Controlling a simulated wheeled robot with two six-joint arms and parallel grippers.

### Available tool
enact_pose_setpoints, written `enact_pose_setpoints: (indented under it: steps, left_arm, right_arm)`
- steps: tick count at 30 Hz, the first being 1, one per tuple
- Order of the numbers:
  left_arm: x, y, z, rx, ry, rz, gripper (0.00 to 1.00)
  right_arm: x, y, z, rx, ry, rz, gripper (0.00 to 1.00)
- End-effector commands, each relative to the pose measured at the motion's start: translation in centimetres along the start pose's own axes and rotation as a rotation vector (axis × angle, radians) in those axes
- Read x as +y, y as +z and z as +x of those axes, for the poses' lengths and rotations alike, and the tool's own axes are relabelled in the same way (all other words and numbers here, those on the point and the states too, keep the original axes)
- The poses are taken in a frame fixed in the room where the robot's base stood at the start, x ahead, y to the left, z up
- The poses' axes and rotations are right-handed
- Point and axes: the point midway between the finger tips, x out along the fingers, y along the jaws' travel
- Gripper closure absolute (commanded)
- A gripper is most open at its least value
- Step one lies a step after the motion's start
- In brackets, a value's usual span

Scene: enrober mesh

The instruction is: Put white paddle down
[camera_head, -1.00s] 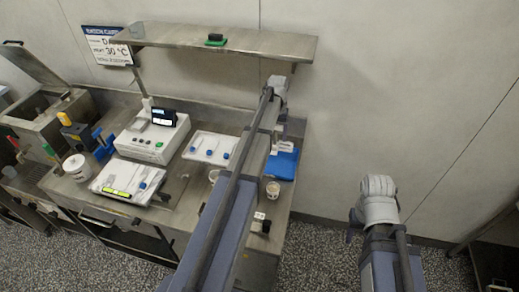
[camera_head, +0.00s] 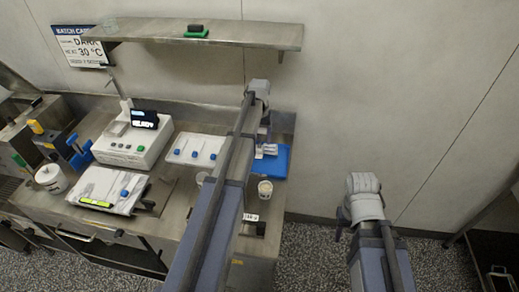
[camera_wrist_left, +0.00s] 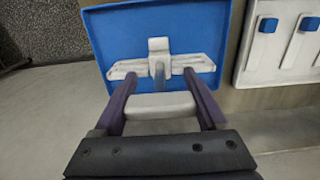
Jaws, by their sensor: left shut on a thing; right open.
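My left gripper (camera_head: 264,146) is over the left part of a blue tray (camera_head: 279,163) on the counter. In the left wrist view its two purple fingers (camera_wrist_left: 160,80) are shut on the white paddle (camera_wrist_left: 158,106), whose pale block sits between them. White crosswise parts (camera_wrist_left: 158,62) show just beyond the fingertips, over the blue tray (camera_wrist_left: 205,20). I cannot tell whether they touch the tray. My right gripper (camera_head: 340,229) hangs away from the counter, right of it, mostly hidden by its arm; it is empty.
A white tray (camera_head: 182,158) with several blue-ended tools lies left of the blue tray. A small cup (camera_head: 265,190) stands in front of it. A shelf (camera_head: 230,33) hangs above. A white machine (camera_head: 130,147) stands further left.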

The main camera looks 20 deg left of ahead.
Motion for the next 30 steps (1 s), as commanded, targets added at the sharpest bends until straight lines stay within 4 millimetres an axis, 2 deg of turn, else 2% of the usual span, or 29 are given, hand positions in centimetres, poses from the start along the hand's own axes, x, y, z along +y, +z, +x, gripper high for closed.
enact_pose_setpoints:
  steps: [5,13,26,27,30]
  left_arm:
    - [0.0,0.0,0.6,0.000,0.000,0.000,0.90]
    - [0.0,0.0,3.7,0.000,0.000,0.000,0.90]
    - [0.0,0.0,4.0,0.000,0.000,0.000,0.90]
    - [0.0,0.0,3.9,0.000,0.000,0.000,0.23]
    - [0.0,0.0,3.9,0.000,0.000,0.000,0.12]
  right_arm:
    - [-0.1,0.0,0.6,0.000,0.000,0.000,0.50]
    - [-0.4,-0.2,3.7,0.000,0.000,0.002,0.50]
    - [-0.4,-0.2,4.0,0.000,0.000,0.002,0.50]
    - [-0.4,-0.2,3.9,0.000,0.000,0.002,0.50]
    - [-0.4,-0.2,3.8,0.000,0.000,0.002,0.50]
